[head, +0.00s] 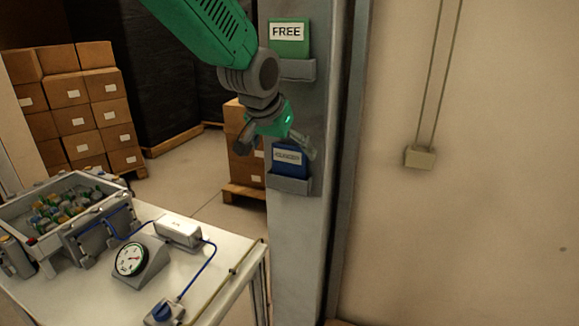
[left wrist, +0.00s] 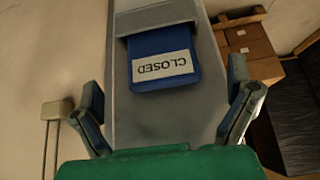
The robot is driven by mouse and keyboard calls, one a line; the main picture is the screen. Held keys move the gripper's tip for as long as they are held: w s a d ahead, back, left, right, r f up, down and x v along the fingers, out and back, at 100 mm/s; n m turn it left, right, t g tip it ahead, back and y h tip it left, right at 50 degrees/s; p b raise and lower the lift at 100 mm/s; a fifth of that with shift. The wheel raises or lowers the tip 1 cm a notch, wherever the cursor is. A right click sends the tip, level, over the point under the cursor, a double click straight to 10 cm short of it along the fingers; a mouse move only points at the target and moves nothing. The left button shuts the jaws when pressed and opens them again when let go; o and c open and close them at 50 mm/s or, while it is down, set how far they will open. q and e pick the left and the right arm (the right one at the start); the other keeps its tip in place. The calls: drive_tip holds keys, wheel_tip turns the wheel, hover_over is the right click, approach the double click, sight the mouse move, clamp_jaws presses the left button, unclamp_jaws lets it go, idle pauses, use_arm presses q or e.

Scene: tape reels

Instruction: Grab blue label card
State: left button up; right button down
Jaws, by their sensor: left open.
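The blue label card (head: 289,158) sits in the lower grey holder (head: 290,184) on a grey post. In the left wrist view the blue card (left wrist: 163,62) appears upside down, with a white "CLOSED" label, partly tucked into its holder (left wrist: 155,15). My left gripper (head: 278,150) is open just in front of the card in the head view. In the left wrist view its two fingers (left wrist: 168,118) are spread wide either side of the post, the card lying between and beyond them. Nothing is between the fingertips. My right gripper is not in view.
A green "FREE" card (head: 289,36) sits in an upper holder (head: 292,70) on the same post (head: 300,240). A white table (head: 215,225) with a gauge (head: 132,259) and a crate of reels (head: 65,240) stands at lower left. Stacked boxes (head: 75,105) are behind.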

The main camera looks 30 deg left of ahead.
sight(287, 159)
use_arm(q)
drive_tip(key=shift+w+f, duration=0.2)
drive_tip(key=shift+f, duration=0.25)
drive_tip(key=p+x, duration=0.1)
drive_tip(key=x, duration=0.2)
drive_tip(key=shift+w+f, duration=0.2)
drive_tip(key=shift+w, duration=0.05)
drive_tip(key=shift+w+a+f, duration=0.1)
drive_tip(key=shift+w+f, duration=0.1)
drive_tip(key=shift+s+r, duration=0.1)
drive_tip(key=shift+s, duration=0.1)
drive_tip(key=c, duration=1.2)
drive_tip(key=shift+o, duration=0.2)
